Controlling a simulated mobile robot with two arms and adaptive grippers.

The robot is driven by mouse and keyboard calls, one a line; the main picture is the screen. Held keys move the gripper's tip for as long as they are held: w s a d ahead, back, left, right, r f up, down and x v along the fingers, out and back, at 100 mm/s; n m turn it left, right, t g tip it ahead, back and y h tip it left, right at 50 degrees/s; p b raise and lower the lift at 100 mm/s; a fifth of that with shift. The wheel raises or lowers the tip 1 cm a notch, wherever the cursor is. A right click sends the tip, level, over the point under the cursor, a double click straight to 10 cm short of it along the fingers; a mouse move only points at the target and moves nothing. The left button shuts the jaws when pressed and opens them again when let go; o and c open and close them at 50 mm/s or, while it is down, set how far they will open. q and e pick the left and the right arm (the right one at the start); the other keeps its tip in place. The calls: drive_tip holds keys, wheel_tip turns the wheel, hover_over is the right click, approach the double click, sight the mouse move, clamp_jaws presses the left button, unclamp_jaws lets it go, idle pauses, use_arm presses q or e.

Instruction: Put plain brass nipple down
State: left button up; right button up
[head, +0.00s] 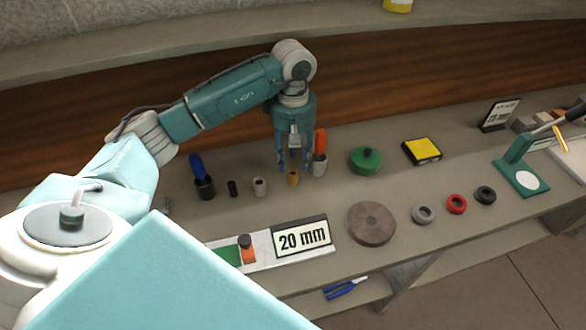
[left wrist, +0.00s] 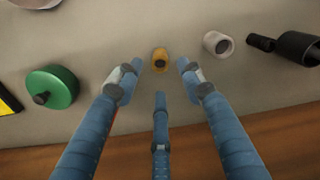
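The plain brass nipple (head: 293,179) is a small yellow-brown tube standing upright on the grey counter, at the end of a short row of fittings. It also shows in the left wrist view (left wrist: 160,60), with its open end facing the camera. My left gripper (head: 294,168) points down just above and around the nipple. In the left wrist view its fingers (left wrist: 157,80) are spread apart, with visible gaps between the fingertips and the nipple. My right gripper is not in view.
A grey-white fitting (head: 259,187) and a black fitting (head: 232,188) stand left of the nipple. A holder with an orange-handled tool (head: 320,145) stands close on the right, then a green round part (head: 365,160). A "20 mm" sign (head: 302,237) lies in front.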

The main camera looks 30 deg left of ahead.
sight(292, 172)
use_arm(q)
wheel_tip(292, 172, up, 8)
drive_tip(key=b, duration=0.1)
drive_tip(key=shift+b, duration=0.35)
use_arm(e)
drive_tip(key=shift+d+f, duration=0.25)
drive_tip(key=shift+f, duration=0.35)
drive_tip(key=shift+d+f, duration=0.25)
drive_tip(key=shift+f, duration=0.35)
use_arm(q)
drive_tip(key=shift+s+a+f, duration=0.1)
